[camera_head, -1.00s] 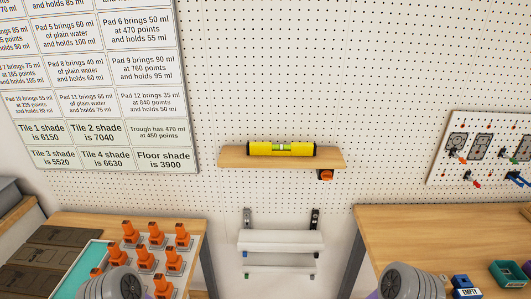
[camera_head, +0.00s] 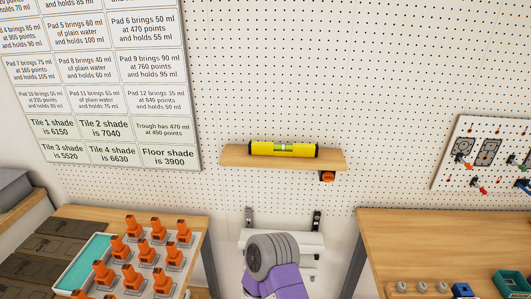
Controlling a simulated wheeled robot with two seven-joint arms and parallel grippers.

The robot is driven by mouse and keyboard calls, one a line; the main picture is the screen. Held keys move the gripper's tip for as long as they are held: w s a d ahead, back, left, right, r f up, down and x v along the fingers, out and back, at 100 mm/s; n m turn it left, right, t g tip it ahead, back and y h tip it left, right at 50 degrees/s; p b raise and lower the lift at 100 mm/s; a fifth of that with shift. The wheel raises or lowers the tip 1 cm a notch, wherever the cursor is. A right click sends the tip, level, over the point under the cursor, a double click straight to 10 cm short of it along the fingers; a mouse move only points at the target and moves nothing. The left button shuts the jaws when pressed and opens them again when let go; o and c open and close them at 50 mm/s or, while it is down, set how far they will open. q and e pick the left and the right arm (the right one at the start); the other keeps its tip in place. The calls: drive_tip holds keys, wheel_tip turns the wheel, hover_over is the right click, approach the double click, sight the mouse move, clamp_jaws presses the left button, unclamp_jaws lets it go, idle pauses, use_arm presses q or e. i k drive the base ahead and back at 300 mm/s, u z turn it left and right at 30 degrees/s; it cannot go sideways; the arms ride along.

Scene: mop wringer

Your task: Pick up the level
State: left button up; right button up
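The level (camera_head: 284,149) is yellow with black ends and a pale vial window in its middle. It lies lengthwise on a small wooden wall shelf (camera_head: 235,157) in the centre of the head view. Nothing touches it apart from the shelf. A grey and purple link of one of my arms shows at the bottom centre, below the shelf; I cannot tell which arm it is. Neither gripper's fingers show in the view.
An orange knob (camera_head: 327,176) sits under the shelf's right end. A white bracketed rack (camera_head: 312,241) hangs below, partly behind my arm link. A right bench (camera_head: 420,236) has small bins. The wall around the shelf is clear.

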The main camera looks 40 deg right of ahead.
sight(260, 148)
drive_tip(key=k, duration=1)
drive_tip(key=z, duration=0.85)
drive_tip(key=i, duration=0.6)
drive_tip(key=z, duration=0.05)
